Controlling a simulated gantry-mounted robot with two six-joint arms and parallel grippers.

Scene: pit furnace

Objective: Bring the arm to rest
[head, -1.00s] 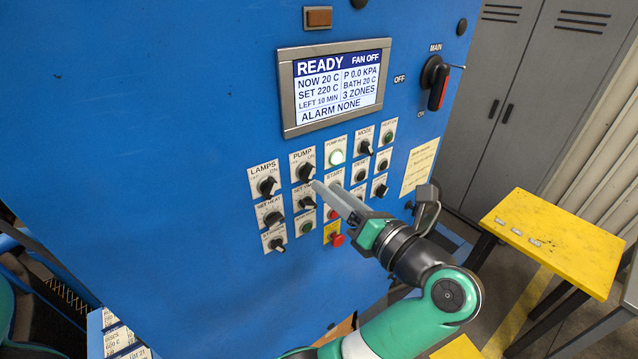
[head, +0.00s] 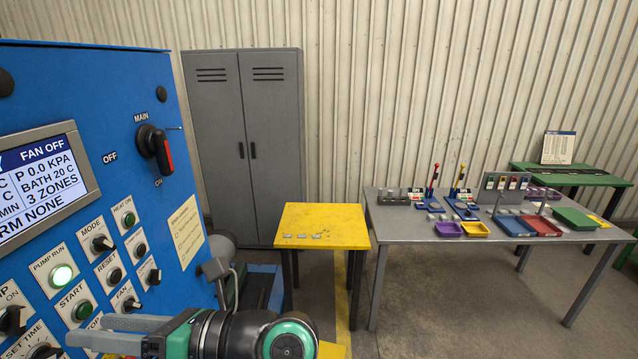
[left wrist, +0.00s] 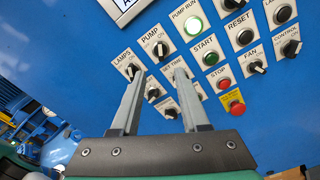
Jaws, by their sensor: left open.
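My left gripper (head: 112,334) is at the lower left of the head view, in front of the blue control panel (head: 150,100). In the left wrist view its two grey fingers (left wrist: 158,98) are apart, with nothing between them. They point at the panel's knobs; I cannot tell whether they touch any. The pump knob (left wrist: 160,49) is just beyond the fingertips. The green pump run lamp (head: 61,276) is lit, and it also shows in the left wrist view (left wrist: 193,26). My right gripper is in neither view.
A yellow table (head: 322,225) stands right of the panel. A long grey table (head: 400,240) holds coloured trays and racks. A grey locker (head: 245,150) and a green bench (head: 590,178) stand by the wall. Floor shows between the tables. A red stop button (left wrist: 236,107) is near the fingers.

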